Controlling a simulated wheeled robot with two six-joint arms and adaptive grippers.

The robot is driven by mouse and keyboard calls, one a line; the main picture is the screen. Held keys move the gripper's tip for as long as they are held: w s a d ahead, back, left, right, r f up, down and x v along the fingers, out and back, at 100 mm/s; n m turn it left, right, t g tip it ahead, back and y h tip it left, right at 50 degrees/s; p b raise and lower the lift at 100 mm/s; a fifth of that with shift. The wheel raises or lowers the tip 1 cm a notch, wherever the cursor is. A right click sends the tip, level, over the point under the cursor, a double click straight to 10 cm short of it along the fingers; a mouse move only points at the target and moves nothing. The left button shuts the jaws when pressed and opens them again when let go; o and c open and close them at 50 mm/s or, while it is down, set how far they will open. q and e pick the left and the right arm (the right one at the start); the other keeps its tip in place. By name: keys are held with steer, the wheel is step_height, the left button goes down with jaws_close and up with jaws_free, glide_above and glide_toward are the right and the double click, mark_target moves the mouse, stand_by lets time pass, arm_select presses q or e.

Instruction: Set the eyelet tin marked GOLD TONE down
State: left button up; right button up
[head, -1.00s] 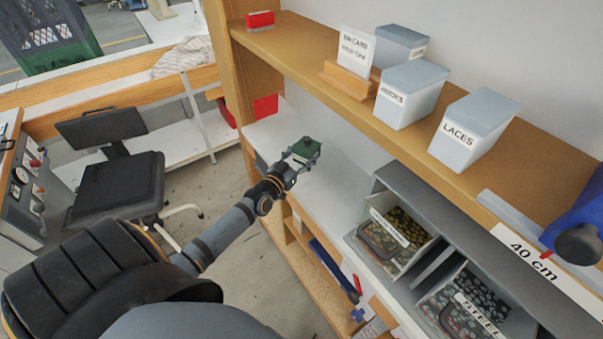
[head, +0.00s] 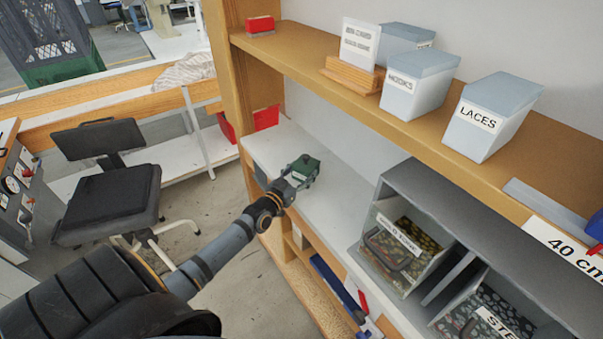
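A bin with a white label (head: 398,232) and gold-coloured small pieces stands in the left compartment of the grey rack; its label is too small to read surely, but the contents look like gold eyelets. My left gripper (head: 294,178) is away from it, at a small dark green object (head: 304,168) over the far part of the white worktop. The fingers reach the green object's near side; whether they grip it, and whether it touches the worktop, I cannot tell. No marking shows on it. My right gripper is not in view.
The grey rack (head: 440,205) also holds a bin with a label starting STE (head: 495,325). Above, a wooden shelf (head: 330,85) carries a card in a wooden stand (head: 360,45) and boxes marked HOOKS (head: 417,82) and LACES (head: 490,115). Worktop (head: 325,205) between green object and rack is clear.

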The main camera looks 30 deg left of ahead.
arm_select(q)
steer(key=o, duration=0.4)
steer(key=shift+o, duration=0.2)
steer(key=shift+s+r+p, duration=0.15)
steer(key=shift+r+p, duration=0.15)
steer(key=shift+p, duration=0.25)
steer(key=s+p, duration=0.4)
steer(key=s, duration=0.7)
steer(key=shift+s, duration=0.35)
steer(key=shift+f, duration=0.2)
